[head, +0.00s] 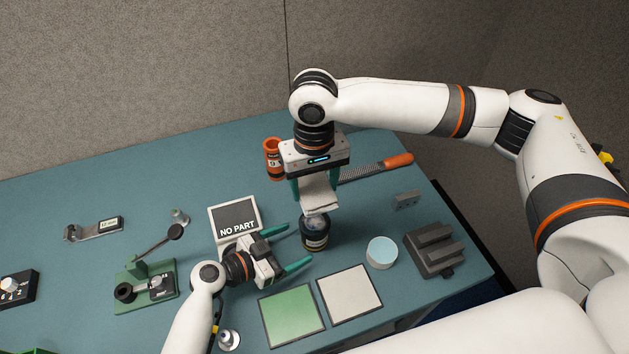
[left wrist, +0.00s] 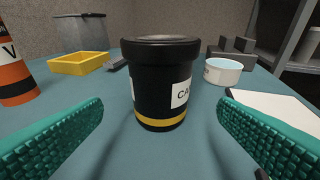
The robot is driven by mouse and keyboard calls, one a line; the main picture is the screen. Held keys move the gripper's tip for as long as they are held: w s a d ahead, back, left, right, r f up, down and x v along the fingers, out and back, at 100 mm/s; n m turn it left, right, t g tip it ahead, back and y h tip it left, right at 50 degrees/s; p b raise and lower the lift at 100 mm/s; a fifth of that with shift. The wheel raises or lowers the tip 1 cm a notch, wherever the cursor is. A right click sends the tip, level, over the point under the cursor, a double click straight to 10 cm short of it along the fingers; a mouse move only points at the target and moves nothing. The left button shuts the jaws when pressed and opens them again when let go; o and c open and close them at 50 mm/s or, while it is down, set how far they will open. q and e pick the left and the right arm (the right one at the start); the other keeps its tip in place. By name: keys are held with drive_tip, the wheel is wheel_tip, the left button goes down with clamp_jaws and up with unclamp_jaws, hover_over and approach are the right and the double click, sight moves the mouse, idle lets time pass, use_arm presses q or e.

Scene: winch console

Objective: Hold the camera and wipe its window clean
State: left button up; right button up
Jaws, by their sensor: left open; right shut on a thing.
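My right gripper (head: 318,197) points down, shut on a pale folded cloth (head: 320,192) over the camera. The cloth overlaps the window's far edge in the head view; contact is not visible in the left wrist view.
A pale blue round tub (head: 382,252), a dark grey block fixture (head: 434,249), a green mat (head: 292,315) and a white mat (head: 349,293) lie nearby.

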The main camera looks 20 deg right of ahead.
sight(303, 240)
use_arm(q)
drive_tip(key=shift+x, duration=3.1)
drive_tip(key=c, duration=0.8)
